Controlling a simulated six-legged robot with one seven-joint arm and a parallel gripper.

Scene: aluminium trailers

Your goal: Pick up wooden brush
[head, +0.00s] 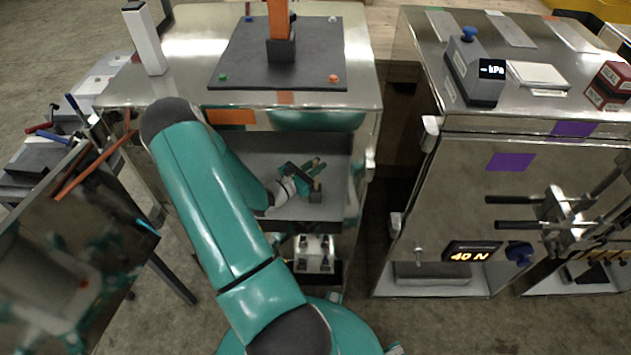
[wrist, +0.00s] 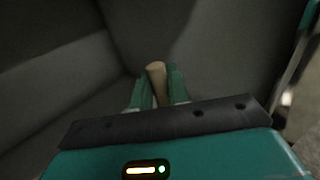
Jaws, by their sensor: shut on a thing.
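The wooden brush (wrist: 156,76) shows in the wrist view as a light tan, rounded wooden piece between the two teal fingers. My gripper (wrist: 158,88) is shut on it, one finger on each side. The rest of the brush is hidden behind the fingers and the dark gripper bar. In the head view, my gripper (head: 314,170) is inside the open grey compartment (head: 240,160) of the metal trailer, under its top. The brush is too small to make out clearly there.
A dark plate (head: 240,70) with an orange post lies on top. An open metal door (head: 60,250) stands at left. A second trailer (head: 420,210) with gauges and handles stands at right.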

